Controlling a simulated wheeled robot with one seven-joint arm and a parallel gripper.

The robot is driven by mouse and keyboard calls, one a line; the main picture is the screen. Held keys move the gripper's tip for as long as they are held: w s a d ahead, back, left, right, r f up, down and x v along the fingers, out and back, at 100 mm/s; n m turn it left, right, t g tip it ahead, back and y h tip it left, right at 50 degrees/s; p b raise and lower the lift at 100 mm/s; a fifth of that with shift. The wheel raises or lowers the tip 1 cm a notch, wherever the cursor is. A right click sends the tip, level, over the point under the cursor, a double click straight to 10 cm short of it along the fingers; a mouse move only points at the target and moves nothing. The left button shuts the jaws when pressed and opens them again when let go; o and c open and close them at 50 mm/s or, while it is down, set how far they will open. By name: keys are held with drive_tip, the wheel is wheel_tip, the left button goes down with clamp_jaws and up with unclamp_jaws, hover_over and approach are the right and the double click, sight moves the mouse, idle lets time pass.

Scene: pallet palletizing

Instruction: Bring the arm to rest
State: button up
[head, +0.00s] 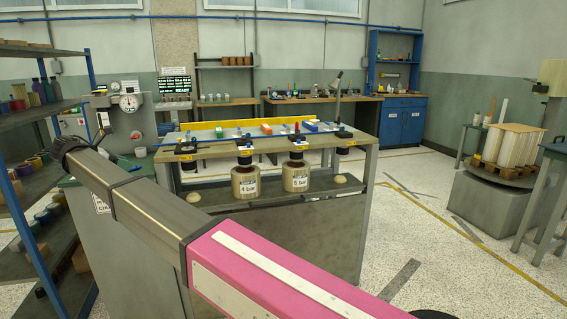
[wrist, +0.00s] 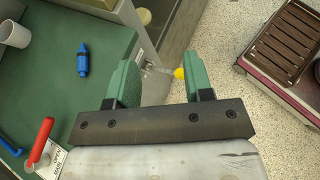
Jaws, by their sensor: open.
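My arm (head: 145,205) stretches across the head view from the lower right to the left, with a pink link and grey links. Its far end is by the grey machine at the left, and I cannot make out the gripper there. In the wrist view my gripper (wrist: 158,62) shows two green fingers set wide apart, open with nothing held. A thin lever with a yellow knob (wrist: 180,73) shows between the fingers, close beside the right one in the picture. I cannot tell whether they touch.
A brown slatted tray (wrist: 285,40) is at the right. A blue shelf rack (head: 40,110) stands left; open floor (head: 420,230) lies right.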

drive_tip(key=w+d+f+m+g+y, duration=0.1)
drive_tip(key=w+d+f+m+g, duration=0.2)
drive_tip(key=d+f, duration=0.85)
drive_tip(key=w+d+f+m+g, duration=0.1)
drive_tip(key=w+d+f+m, duration=0.4)
drive_tip(key=d, duration=1.1)
drive_tip(key=w+d+f+m+g+y, duration=0.1)
drive_tip(key=w+d+f+m+g, duration=0.15)
drive_tip(key=d+f, duration=0.95)
drive_tip(key=s+d+f+m+y, duration=0.2)
drive_tip(key=s+d+f+m, duration=0.2)
drive_tip(key=d, duration=0.7)
drive_tip(key=s+d+f+m+g+y, duration=0.1)
drive_tip(key=s+d+f+m+y, duration=0.1)
drive_tip(key=s+d+f+m, duration=0.2)
drive_tip(key=s+d+f+m+g+y, duration=0.1)
drive_tip(key=s+d+f+m, duration=0.4)
drive_tip(key=d, duration=1.4)
drive_tip(key=s+m+y, duration=0.1)
drive_tip(key=s+m, duration=0.2)
drive_tip(key=s, duration=0.2)
drive_tip(key=shift+s+d+m, duration=0.35)
drive_tip(key=shift+s, duration=0.05)
